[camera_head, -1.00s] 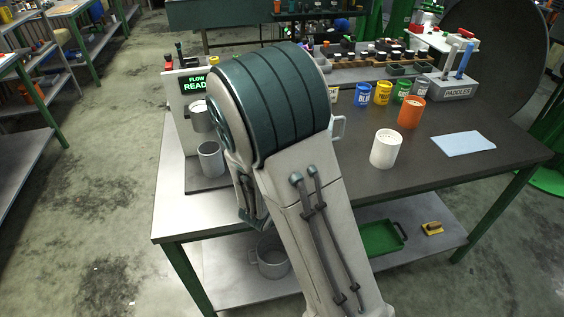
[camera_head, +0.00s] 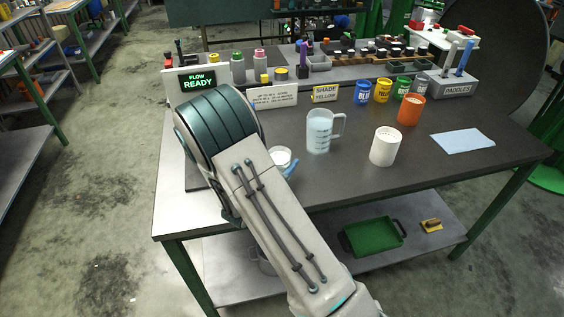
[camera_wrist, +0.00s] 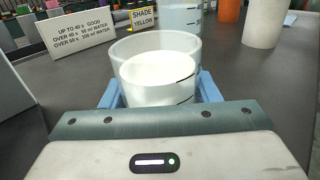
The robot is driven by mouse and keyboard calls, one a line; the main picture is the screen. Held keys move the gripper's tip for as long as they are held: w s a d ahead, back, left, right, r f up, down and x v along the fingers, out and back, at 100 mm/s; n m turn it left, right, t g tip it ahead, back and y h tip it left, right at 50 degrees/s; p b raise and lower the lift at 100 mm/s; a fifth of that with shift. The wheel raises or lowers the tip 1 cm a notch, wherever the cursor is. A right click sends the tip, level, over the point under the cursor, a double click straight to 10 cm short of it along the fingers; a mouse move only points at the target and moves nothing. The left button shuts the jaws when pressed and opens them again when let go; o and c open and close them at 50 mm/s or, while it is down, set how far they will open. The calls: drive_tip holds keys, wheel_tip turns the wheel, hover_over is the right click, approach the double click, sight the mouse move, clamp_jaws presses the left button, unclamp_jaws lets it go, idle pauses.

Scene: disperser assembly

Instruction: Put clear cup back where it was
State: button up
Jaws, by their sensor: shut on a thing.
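The clear cup (camera_wrist: 154,75), with white liquid in it and dark marks on its wall, stands upright between the blue fingers of my gripper (camera_wrist: 155,92) in the wrist view. The gripper is shut on it. In the head view the clear cup (camera_head: 280,157) shows just right of my arm, with one blue fingertip (camera_head: 291,168) beside it. My arm hides part of the cup. Whether its base touches the table is hidden.
A clear handled jug (camera_head: 319,131) stands just right of the held cup on the dark table (camera_head: 350,185). A white cup (camera_head: 385,147) and an orange cup (camera_head: 411,109) stand further right. Behind are a white sign (camera_head: 272,97) and the "FLOW READY" station (camera_head: 197,80).

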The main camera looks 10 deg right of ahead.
drive_tip(key=shift+f, duration=0.15)
drive_tip(key=shift+f, duration=0.15)
drive_tip(key=o, duration=1.2)
